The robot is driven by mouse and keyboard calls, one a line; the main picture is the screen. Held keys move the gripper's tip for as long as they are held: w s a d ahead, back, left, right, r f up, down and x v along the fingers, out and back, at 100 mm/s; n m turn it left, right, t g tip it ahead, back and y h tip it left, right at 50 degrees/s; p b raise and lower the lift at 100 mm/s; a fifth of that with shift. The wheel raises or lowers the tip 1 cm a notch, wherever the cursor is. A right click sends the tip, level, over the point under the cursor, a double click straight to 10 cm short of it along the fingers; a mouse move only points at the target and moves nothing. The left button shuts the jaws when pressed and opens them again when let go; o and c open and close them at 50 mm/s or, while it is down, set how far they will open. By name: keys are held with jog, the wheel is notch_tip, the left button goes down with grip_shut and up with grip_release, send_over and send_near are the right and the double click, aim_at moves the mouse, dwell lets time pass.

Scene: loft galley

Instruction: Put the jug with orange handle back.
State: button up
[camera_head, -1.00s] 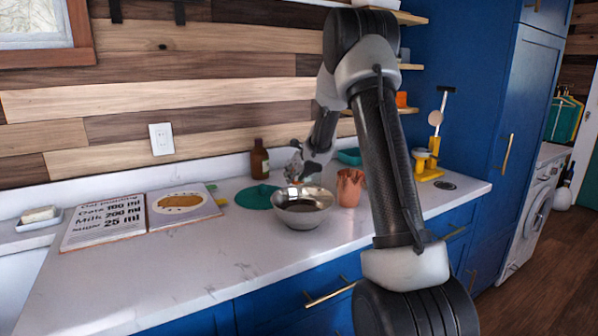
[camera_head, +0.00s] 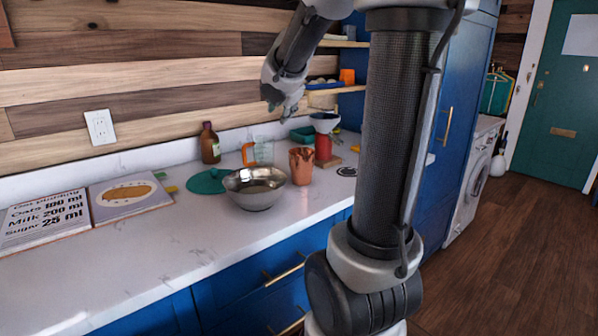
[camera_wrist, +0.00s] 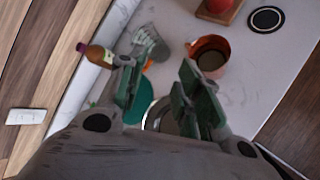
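The clear jug (camera_head: 263,150) with an orange handle (camera_head: 248,154) stands on the counter behind the metal bowl, between the brown bottle and the copper cup. In the wrist view the jug (camera_wrist: 151,44) shows beyond my fingertips, its orange handle pointing towards them. My gripper (camera_head: 281,103) hangs in the air above and a little right of the jug, apart from it. In the wrist view my gripper (camera_wrist: 157,78) has its two fingers spread wide with nothing between them.
Close to the jug are the brown bottle (camera_head: 210,143), teal lid (camera_head: 206,182), metal bowl (camera_head: 255,188), copper cup (camera_head: 301,167) and teal tub (camera_head: 303,135). A red container (camera_head: 323,149) stands at right. Shelves (camera_head: 343,44) hang behind. The front left counter (camera_head: 150,250) is clear.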

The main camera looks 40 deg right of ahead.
jog(key=s+a+f+m+g+y, duration=0.1)
jog(key=s+a+m, duration=0.3)
jog(key=s, duration=0.5)
jog(key=s+a+f+m+g+y, duration=0.2)
jog(key=s+a+f+m, duration=0.2)
jog(key=s+m, duration=0.5)
jog(key=s+a+f+m+g+y, duration=0.1)
jog(key=s+a+m, duration=0.4)
jog(key=s, duration=0.5)
jog(key=shift+a+f+m+g+y, duration=0.3)
jog(key=shift+f+m+g, duration=0.1)
jog(key=shift+f+m, duration=0.55)
